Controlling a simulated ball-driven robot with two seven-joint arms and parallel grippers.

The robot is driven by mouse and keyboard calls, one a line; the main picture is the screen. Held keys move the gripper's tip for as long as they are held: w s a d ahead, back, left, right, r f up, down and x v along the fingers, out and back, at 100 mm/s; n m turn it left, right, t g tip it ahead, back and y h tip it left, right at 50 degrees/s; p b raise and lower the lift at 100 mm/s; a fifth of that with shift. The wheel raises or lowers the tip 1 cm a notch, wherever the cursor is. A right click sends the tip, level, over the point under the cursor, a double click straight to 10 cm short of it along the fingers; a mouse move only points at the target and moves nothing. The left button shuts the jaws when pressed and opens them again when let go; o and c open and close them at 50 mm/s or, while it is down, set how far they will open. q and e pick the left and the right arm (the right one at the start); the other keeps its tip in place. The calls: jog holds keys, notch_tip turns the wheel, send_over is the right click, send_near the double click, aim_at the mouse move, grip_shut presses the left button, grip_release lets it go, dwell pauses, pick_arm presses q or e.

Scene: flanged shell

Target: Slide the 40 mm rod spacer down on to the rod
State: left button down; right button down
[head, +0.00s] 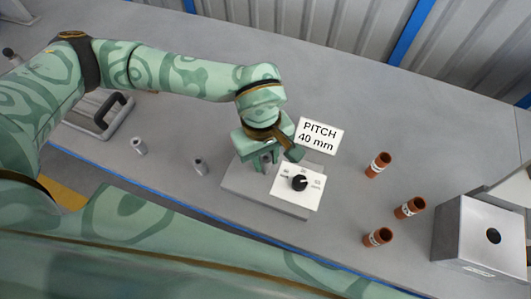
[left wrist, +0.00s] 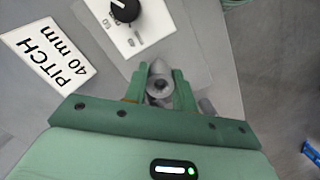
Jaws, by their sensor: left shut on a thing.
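My left gripper (head: 267,157) is shut on a grey metal spacer and holds it over the left part of a flat grey base plate (head: 238,180). In the left wrist view the spacer (left wrist: 158,88) shows end-on between the green fingers, with a dark hole in its end. The rod cannot be made out apart from the spacer, so I cannot tell whether the two touch. A white panel with a black knob (head: 300,183) lies on the plate, right of the gripper. A sign (head: 319,136) behind it reads "PITCH 40 mm". My right gripper is out of view.
Two small grey cylinders (head: 139,147) (head: 200,166) stand left of the plate. Several orange-brown tubes with white bands (head: 378,165) stand to the right. A metal box with a dark hole (head: 481,239) is at far right. A tray with a black handle (head: 104,112) is at left.

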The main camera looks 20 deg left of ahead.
aim_at(266, 174)
pick_arm(q)
jog(key=shift+f+b, duration=1.25)
jog(key=shift+f, duration=1.1)
jog(key=c, duration=1.1)
grip_release()
jog(key=shift+o, duration=0.2)
notch_tip(266, 174, up, 16)
jog(key=w+a+p, duration=0.1)
jog(key=p, duration=0.3)
jog(key=shift+w+a+r, duration=0.15)
jog(key=shift+a, duration=0.1)
